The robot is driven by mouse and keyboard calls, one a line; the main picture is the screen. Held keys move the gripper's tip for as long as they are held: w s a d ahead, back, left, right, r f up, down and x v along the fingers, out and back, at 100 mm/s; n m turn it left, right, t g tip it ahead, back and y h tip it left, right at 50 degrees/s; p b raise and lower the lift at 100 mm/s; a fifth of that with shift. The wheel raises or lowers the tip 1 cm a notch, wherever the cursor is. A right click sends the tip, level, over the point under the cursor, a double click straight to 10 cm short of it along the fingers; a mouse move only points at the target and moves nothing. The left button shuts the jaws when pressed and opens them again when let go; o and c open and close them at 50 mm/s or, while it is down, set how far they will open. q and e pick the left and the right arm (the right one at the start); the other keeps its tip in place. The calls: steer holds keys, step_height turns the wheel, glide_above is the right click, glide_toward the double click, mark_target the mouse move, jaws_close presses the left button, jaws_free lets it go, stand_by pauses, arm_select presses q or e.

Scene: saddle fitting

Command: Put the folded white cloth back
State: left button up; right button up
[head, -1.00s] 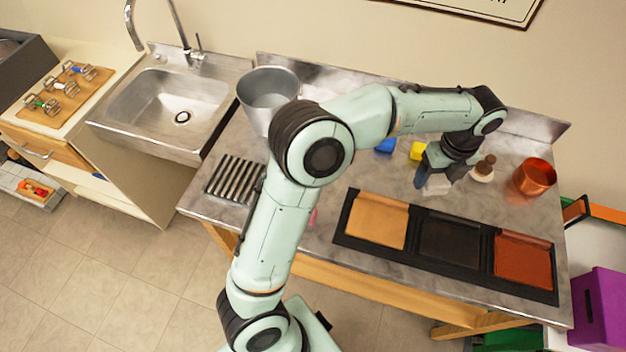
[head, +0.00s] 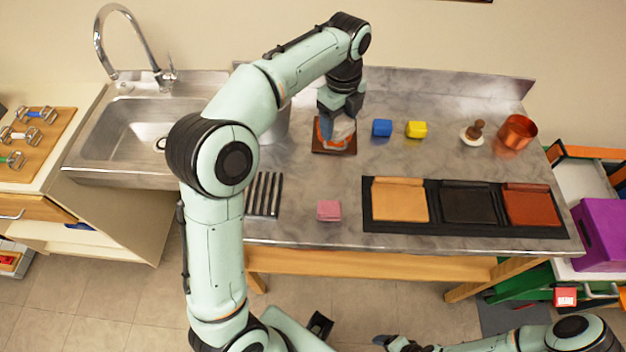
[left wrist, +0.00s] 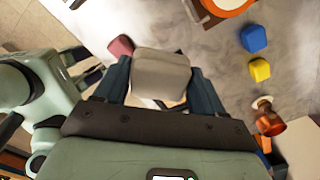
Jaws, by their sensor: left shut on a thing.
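The folded white cloth (left wrist: 161,74) is pinched between the two fingers of my left gripper (left wrist: 160,88) in the left wrist view. In the head view my left gripper (head: 337,120) is over the back of the metal table, and the cloth (head: 343,129) shows as a pale patch at its fingertips. Behind and below the cloth is a brown square board (head: 334,150) with an orange round piece on it, partly hidden. I cannot tell whether the cloth touches it. My right gripper (head: 389,341) is at the bottom edge of the head view; its jaws are unclear.
A blue block (head: 382,128) and a yellow block (head: 416,129) lie right of the board. A tamper (head: 473,132) and a copper cup (head: 516,132) stand farther right. A black tray (head: 468,228) with leather pieces and a pink block (head: 329,210) lie in front.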

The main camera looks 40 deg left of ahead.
arm_select(q)
steer(key=shift+s+a+r, duration=0.15)
steer(key=shift+s+a, duration=0.05)
steer(key=shift+a, duration=0.15)
steer(key=shift+s+a+f, duration=0.1)
steer(key=shift+a+f, duration=0.05)
steer(key=shift+f, duration=0.05)
steer(key=b, duration=0.3)
glide_above(329, 178)
step_height(329, 178, down, 13)
steer(key=shift+f, duration=3.3)
arm_select(e)
steer(key=shift+s+a+f, duration=0.15)
steer(key=shift+s+f, duration=0.75)
steer(key=shift+f, duration=0.25)
steer(key=shift+s+a+f, duration=0.1)
steer(key=shift+s+f, duration=0.75)
steer(key=shift+f, duration=0.25)
arm_select(q)
steer(key=shift+f, duration=0.15)
steer(key=o, duration=0.9)
steer(key=shift+o, duration=0.2)
